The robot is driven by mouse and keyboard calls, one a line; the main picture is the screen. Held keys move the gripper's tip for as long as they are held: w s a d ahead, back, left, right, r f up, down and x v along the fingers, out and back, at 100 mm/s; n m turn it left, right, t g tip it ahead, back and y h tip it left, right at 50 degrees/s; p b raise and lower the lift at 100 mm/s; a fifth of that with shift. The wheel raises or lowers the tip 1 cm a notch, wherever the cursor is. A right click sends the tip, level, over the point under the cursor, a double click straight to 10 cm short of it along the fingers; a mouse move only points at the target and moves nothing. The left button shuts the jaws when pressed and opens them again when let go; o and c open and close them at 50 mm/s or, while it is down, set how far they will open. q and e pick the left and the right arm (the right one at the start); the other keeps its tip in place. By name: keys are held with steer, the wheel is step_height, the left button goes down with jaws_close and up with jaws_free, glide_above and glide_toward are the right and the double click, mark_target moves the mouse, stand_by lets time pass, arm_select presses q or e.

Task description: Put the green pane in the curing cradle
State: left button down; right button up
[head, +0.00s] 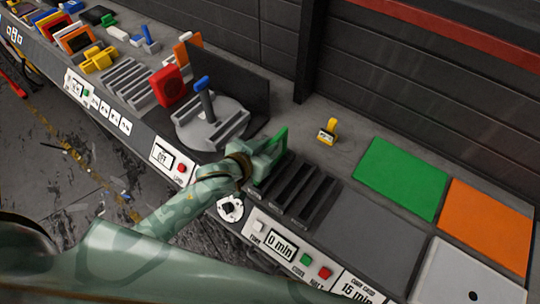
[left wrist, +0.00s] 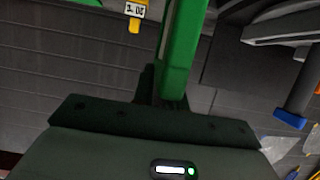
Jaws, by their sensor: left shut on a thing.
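The green pane (head: 279,141) is upright, gripped by my left gripper (head: 266,158). In the left wrist view the pane (left wrist: 184,50) rises edge-on from the shut jaws (left wrist: 168,95). The curing cradle (head: 318,205) is a dark rack with several parallel slots, just right of the gripper on the bench. The pane is at the cradle's left end. The gripper hides its lower edge, so I cannot tell whether it touches the cradle or sits in a slot. No pane shows in the visible slots. My right gripper is not in view.
A round grey turntable (head: 212,126) with a blue-handled tool (head: 203,88) stands left of the gripper, before a dark upright panel (head: 236,82). A yellow tag (head: 328,131) stands behind the cradle. Flat green (head: 400,178) and orange (head: 487,222) squares lie right. A panel reads "0 min" (head: 281,246).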

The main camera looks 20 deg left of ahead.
arm_select(q)
steer(key=f, duration=0.2)
steer(key=d+f, duration=0.1)
steer(key=f, duration=0.1)
steer(key=shift+b, duration=0.4)
steer(key=shift+r, duration=0.1)
steer(key=shift+a, duration=0.1)
steer(key=c, duration=1.8)
jaws_free()
steer(key=o, duration=0.4)
